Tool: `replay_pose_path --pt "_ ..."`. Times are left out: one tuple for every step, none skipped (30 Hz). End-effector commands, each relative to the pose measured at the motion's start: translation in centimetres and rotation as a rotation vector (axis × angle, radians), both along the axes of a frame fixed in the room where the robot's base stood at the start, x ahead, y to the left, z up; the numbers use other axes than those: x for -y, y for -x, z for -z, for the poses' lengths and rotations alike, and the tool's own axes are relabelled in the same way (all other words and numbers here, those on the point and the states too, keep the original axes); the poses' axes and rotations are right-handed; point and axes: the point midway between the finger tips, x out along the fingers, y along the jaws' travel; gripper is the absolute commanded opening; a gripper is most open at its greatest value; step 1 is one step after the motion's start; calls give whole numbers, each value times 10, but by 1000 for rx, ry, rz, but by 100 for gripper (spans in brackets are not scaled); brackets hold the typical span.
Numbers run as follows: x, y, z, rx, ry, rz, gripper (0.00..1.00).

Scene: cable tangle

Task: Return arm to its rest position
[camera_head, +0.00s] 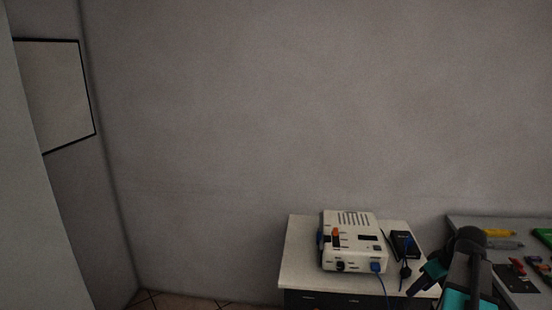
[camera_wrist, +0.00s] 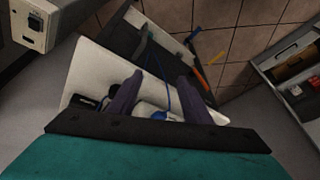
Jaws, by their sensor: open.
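In the head view my gripper (camera_head: 424,277) is at the lower right, beside the right edge of a white-topped table (camera_head: 300,262). In the wrist view its two dark fingers (camera_wrist: 158,82) are spread apart, with a blue cable (camera_wrist: 167,80) seen beyond and between them. I see nothing held between the fingers. A blue plug (camera_wrist: 158,115) and a dark item (camera_wrist: 86,103) show low in that view, partly behind the fingers and the gripper body.
A white box-shaped device (camera_head: 350,245) with a blue plug (camera_head: 376,267) stands on the table, beside a black box (camera_head: 404,243). A grey bench (camera_head: 470,222) with tools is at the right. The wall behind is bare.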

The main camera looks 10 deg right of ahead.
Motion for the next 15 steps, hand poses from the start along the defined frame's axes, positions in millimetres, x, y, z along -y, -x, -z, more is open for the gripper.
replay_pose_path --pt "-14 -6 13 -14 -14 -23 45" --pt "-22 -10 19 -21 -21 -35 45" --pt "-35 -14 30 -34 -33 -55 45" --pt "-44 -17 38 -44 -41 -68 45" --pt "-54 -19 47 -55 -49 -83 45" --pt "-67 -22 58 -69 -61 -103 45" --pt "-76 -24 66 -80 -68 -117 45" --pt "-86 -25 74 -92 -75 -131 45" --pt "-98 -26 85 -106 -84 -148 45" --pt "-107 -27 93 -118 -90 -163 45" --pt "-116 -28 101 -130 -95 -176 45" --pt "-129 -28 112 -145 -103 -194 45" --pt "-137 -28 120 -157 -107 -205 45" --pt "-146 -27 128 -168 -113 -219 45" --pt "-158 -26 138 -184 -119 -234 45"
